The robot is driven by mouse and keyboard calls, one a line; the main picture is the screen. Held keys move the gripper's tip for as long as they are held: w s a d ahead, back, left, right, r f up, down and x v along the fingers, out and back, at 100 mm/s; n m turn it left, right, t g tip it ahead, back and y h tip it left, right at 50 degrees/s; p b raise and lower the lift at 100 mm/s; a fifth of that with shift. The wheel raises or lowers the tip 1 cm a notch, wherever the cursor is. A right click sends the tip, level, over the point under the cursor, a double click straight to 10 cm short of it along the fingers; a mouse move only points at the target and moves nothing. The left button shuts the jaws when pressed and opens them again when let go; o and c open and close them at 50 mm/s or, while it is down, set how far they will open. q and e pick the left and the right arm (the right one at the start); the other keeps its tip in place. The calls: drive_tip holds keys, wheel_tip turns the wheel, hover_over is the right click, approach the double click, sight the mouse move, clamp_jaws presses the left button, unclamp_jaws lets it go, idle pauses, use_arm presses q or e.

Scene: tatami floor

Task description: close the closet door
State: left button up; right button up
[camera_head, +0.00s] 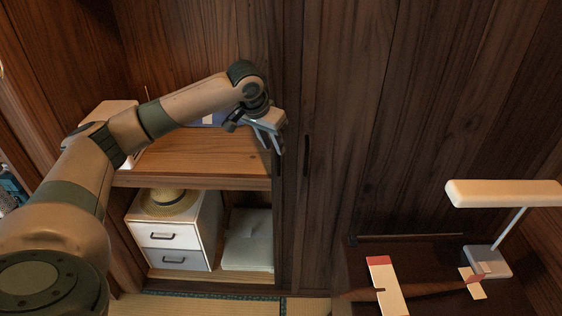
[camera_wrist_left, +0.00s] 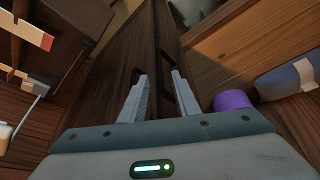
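The closet (camera_head: 190,182) stands open on its left side, showing its shelf and lower compartment. The dark wooden closet door (camera_head: 289,225) is at the right of the opening, with a narrow dark handle (camera_head: 306,155) on the panel next to it. My left gripper (camera_head: 274,146) is at the door's left edge, above shelf height, with its fingers pointing down. In the left wrist view its two fingers (camera_wrist_left: 157,98) are apart, with dark wood of the door (camera_wrist_left: 146,45) behind and between them. I cannot tell whether they touch it. My right gripper is not in view.
Under the shelf are a white drawer unit (camera_head: 168,236) with a straw hat (camera_head: 170,202) on it and a pale cushion (camera_head: 248,247). A purple object (camera_wrist_left: 232,100) is near the gripper. A desk with a lamp (camera_head: 505,194) stands at the right.

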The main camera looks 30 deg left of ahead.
use_arm(q)
drive_tip(key=p+x, duration=0.2)
drive_tip(key=x, duration=0.8)
drive_tip(key=shift+f, duration=0.3)
drive_tip(key=shift+c, duration=0.4)
clamp_jaws()
